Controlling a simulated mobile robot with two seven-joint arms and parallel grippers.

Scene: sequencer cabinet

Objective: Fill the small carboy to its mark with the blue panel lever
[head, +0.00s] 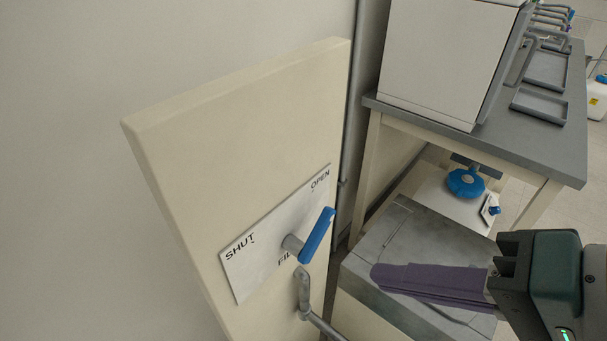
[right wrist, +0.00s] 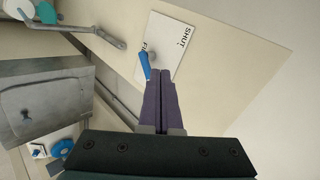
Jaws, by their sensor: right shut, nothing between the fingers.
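The blue lever (head: 317,236) stands out from a white plate (head: 262,262) on the cream panel. The plate reads SHUT at left, OPEN at upper right and FILL, partly hidden, below. I cannot tell which mark the lever points at. My right gripper (head: 376,276), with purple fingers, is shut and empty, right of and below the lever. In the right wrist view the shut fingertips (right wrist: 161,72) appear close beside the lever (right wrist: 144,68); contact is not clear. A white container with a blue cap (head: 466,182) sits under the bench; whether it is the small carboy is unclear. My left gripper is not in view.
A grey pipe (head: 303,292) runs below the lever. A grey metal box (head: 400,245) lies beneath my right gripper. A bench (head: 535,140) holds a white cabinet (head: 450,55).

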